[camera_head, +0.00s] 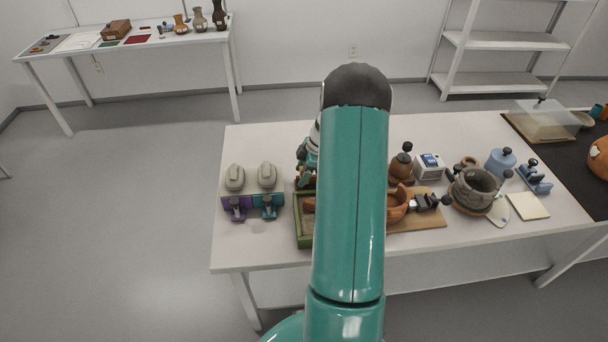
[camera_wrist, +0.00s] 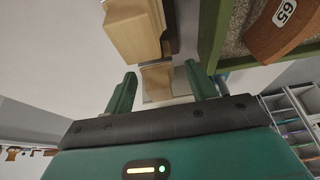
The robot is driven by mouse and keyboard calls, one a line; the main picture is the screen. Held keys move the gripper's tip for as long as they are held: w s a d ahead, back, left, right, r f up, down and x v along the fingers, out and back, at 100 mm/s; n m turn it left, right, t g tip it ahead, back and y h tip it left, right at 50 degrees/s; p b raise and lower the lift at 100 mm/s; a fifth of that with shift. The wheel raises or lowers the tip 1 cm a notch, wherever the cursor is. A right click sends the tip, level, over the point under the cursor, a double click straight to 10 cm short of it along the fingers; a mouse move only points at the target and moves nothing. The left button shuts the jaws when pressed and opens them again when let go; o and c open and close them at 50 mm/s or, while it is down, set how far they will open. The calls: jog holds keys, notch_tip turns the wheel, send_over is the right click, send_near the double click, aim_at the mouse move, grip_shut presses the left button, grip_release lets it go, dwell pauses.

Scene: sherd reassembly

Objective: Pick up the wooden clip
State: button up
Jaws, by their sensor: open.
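A wooden clip (camera_wrist: 135,32) of pale wood shows in the wrist view, at the top, beyond my fingertips. A smaller pale wooden block (camera_wrist: 157,76) with a thin grey edge lies between and just past the fingers; I cannot tell whether it is part of the same clip. My gripper (camera_wrist: 161,88) is open, with its two green fingers apart on either side of that block, and no contact is visible. In the head view my arm covers the middle of the table, and I cannot make out the clip there.
A green-rimmed tray (camera_head: 299,232) stands beside the clip; in the wrist view it holds a brown sherd (camera_wrist: 285,28) labelled 65. To the left are two grey-topped devices (camera_head: 234,178). To the right are a grey pot (camera_head: 474,190), an orange bowl (camera_head: 397,205) and other tools.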

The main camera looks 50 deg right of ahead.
jog(key=shift+f, duration=0.2)
jog(key=shift+c, duration=0.3)
jog(key=c, duration=0.7)
jog(key=shift+r, duration=0.15)
